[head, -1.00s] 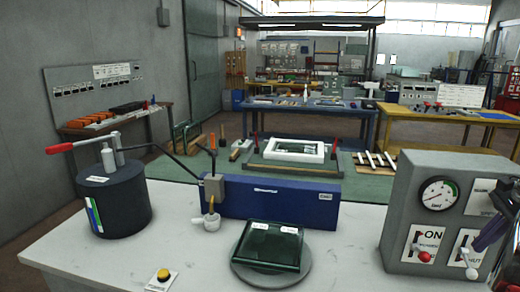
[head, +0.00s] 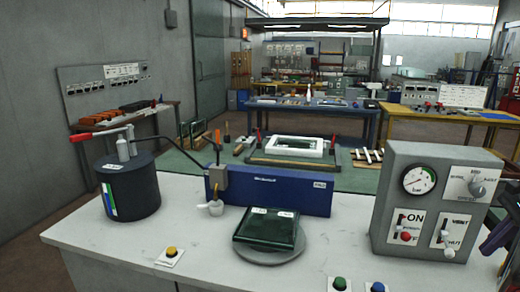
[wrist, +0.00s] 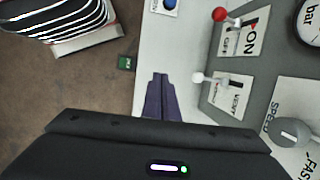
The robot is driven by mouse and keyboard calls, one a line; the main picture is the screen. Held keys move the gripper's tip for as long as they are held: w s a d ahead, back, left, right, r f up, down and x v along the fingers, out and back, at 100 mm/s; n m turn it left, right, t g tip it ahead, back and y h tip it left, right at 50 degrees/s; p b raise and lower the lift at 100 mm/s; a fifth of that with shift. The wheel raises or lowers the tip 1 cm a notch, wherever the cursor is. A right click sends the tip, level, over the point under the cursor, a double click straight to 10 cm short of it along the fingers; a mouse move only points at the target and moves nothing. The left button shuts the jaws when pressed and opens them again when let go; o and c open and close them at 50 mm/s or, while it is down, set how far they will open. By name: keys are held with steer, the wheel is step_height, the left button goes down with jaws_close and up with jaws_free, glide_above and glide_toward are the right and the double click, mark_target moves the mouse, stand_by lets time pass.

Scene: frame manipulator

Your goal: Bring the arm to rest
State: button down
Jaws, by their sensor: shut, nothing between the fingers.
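My gripper (wrist: 160,78) is shut, with its two purple fingers together and nothing between them. In the wrist view it points at the edge of the white bench, beside the grey control panel. In the head view part of my gripper (head: 492,243) shows at the right edge, to the right of the panel, with most of the arm out of the picture. I cannot tell whether it touches the panel.
The grey control panel (head: 396,215) with gauge, knob and levers stands close to my gripper. A dark green block (head: 266,229) lies on a round grey plate. A blue box (head: 290,195) and dark cylinder (head: 131,187) stand behind. Buttons line the bench's (head: 100,240) front.

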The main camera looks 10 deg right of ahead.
step_height(320, 180, down, 5)
steer(key=s+a+n+h, duration=0.1)
steer(key=n, duration=0.3)
steer(key=w+a+n+g+h, duration=0.2)
steer(key=a+n, duration=0.6)
steer(key=a, duration=1.4)
steer(key=s+a+n+t, duration=0.1)
steer(key=s+a+n, duration=0.1)
steer(key=a, duration=0.8)
steer(key=s+a+r+n+t, duration=0.1)
steer(key=a+n, duration=0.4)
steer(key=a, duration=0.5)
steer(key=s+a+r+n+t, duration=0.1)
steer(key=s+a+n+t, duration=0.1)
steer(key=a, duration=0.8)
steer(key=shift+s+a+n+t+y, duration=0.15)
steer(key=shift+s+n+t+y, duration=0.2)
steer(key=shift+s+n, duration=0.45)
